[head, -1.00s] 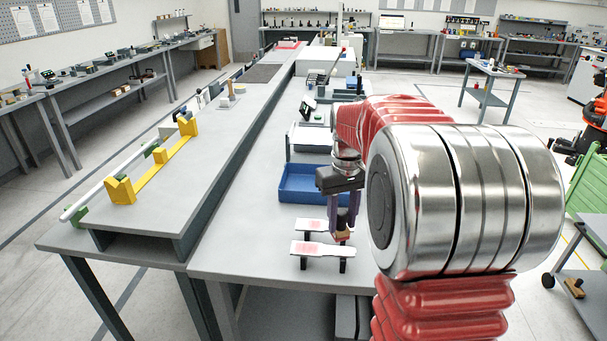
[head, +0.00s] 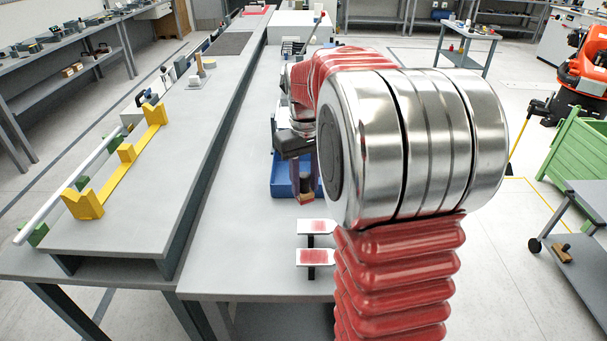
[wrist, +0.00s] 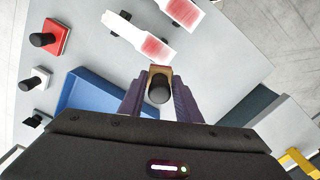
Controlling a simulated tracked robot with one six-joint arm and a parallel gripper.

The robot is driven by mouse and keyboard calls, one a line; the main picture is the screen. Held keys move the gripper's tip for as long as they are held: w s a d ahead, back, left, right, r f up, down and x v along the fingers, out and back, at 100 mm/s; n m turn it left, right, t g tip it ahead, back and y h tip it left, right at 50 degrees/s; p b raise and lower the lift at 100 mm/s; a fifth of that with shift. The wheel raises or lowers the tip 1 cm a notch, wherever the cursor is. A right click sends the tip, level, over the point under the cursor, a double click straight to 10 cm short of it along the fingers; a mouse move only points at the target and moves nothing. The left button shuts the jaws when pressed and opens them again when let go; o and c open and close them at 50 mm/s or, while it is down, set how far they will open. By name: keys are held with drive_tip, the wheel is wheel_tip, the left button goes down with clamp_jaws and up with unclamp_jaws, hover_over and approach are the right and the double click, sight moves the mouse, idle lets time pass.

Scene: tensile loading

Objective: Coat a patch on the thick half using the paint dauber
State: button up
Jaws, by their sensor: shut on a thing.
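My gripper (head: 305,192) is shut on the paint dauber, a tan block with a dark round end (wrist: 159,88) between the purple fingers in the wrist view. Two white flat specimens lie on dark supports: the nearer (head: 316,257) and the farther (head: 317,227) in the head view. Each has a wide part with a red patch and a narrower part. The wrist view shows both, one (wrist: 125,27) just ahead of the dauber and one (wrist: 208,18) beyond it. The dauber is apart from both. The right ends of the specimens are hidden by my arm in the head view.
A blue tray (head: 281,190) stands behind the specimens, close to my gripper. The wrist view shows a red block with a black knob (wrist: 55,37) and a white one (wrist: 36,78) past the tray. A yellow rack (head: 125,170) stands on the raised shelf at left.

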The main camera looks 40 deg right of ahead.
drive_tip(key=shift+s+d, duration=0.1)
drive_tip(key=shift+d, duration=0.15)
